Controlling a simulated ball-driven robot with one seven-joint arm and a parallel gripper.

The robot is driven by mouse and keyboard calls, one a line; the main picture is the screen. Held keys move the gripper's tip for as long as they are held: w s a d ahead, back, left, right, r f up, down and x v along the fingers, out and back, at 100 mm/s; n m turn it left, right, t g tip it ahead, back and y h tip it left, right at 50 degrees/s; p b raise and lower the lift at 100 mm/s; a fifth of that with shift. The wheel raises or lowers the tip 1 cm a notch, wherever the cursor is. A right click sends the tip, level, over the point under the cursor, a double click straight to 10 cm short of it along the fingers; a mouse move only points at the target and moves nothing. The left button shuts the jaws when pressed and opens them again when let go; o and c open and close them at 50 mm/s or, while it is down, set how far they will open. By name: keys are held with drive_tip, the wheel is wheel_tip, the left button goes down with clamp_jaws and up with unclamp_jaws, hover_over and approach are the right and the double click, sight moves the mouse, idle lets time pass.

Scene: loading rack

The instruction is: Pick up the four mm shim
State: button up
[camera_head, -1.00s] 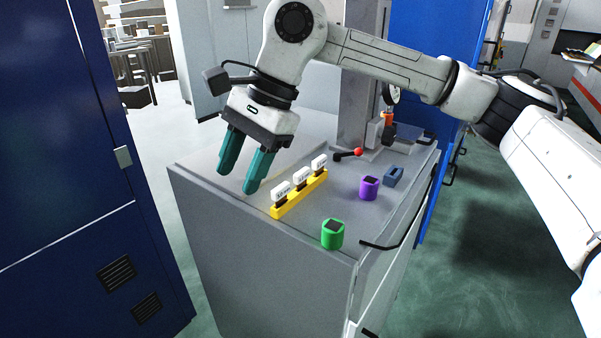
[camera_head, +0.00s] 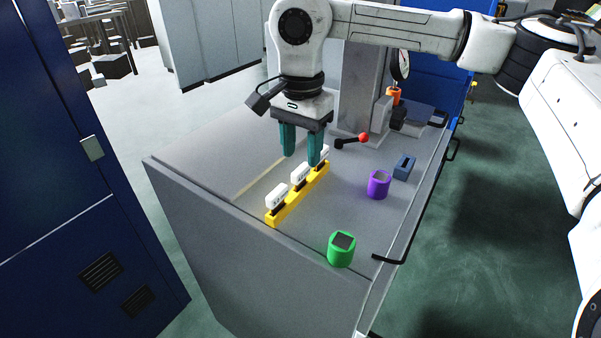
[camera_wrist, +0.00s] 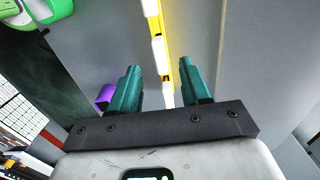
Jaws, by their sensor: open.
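A yellow rack (camera_head: 284,207) on the grey bench holds three upright shims with white tags: a near one (camera_head: 276,195), a middle one (camera_head: 299,174) and a far one (camera_head: 324,151). The tags are too small to read, so I cannot tell which is the four mm shim. My gripper (camera_head: 302,158) is open and points down at the far end of the rack. Its right finger partly hides the far shim. In the wrist view the rack (camera_wrist: 168,22) runs toward the gap between the fingers (camera_wrist: 158,82), and the jaws look empty.
A green cup-like holder (camera_head: 341,250) stands at the bench's near edge. A purple one (camera_head: 378,185) and a blue block (camera_head: 404,168) sit right of the rack. A gauge stand with a red-knobbed lever (camera_head: 363,138) is behind. The bench left of the rack is clear.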

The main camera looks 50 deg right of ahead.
sight(300, 168)
drive_tip(key=shift+f+p, duration=0.85)
drive_tip(key=shift+f, duration=1.75)
clamp_jaws()
